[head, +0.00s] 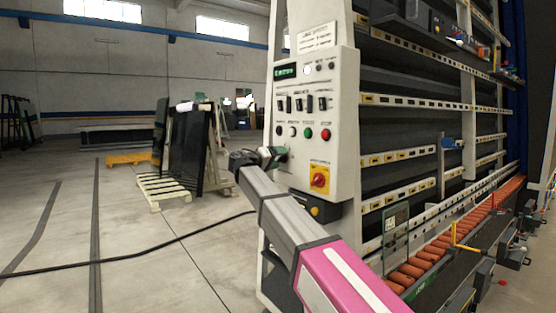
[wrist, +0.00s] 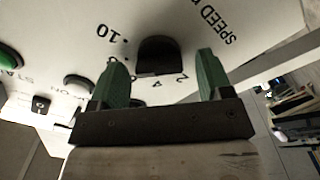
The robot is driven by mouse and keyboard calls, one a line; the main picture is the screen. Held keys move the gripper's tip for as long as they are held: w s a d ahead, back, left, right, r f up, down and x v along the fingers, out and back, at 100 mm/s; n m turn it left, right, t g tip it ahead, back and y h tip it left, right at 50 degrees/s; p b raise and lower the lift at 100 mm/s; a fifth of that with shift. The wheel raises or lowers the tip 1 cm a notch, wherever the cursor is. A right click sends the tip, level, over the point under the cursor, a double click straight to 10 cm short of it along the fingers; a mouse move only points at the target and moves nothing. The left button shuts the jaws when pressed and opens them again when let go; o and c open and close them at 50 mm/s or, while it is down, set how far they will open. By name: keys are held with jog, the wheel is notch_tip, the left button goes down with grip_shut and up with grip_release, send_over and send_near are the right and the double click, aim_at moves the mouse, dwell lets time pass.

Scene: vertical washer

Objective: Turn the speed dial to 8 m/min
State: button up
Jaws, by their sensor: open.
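The speed dial (wrist: 158,50) is a black knob on the white control panel (head: 332,95). In the wrist view, "SPEED" is printed to its right, "10" to its upper left, and smaller numbers, including a 2, lie below it. The dial's pointer mark is not clear, so I cannot tell its setting. My gripper (wrist: 160,68) has two green fingers, one on each side of the dial with gaps visible, open and empty. In the head view, my gripper (head: 274,155) is at the panel's lower left and hides the dial.
Several push buttons and switches sit above the dial, with a green button (head: 308,133) and a red button (head: 325,134). A red rotary switch on a yellow plate (head: 319,180) is to the right. A roller conveyor (head: 430,254) runs along the washer. Open floor lies left.

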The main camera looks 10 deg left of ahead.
jog(key=v, duration=1)
jog(key=shift+s+a, duration=0.15)
jog(key=shift+s, duration=0.1)
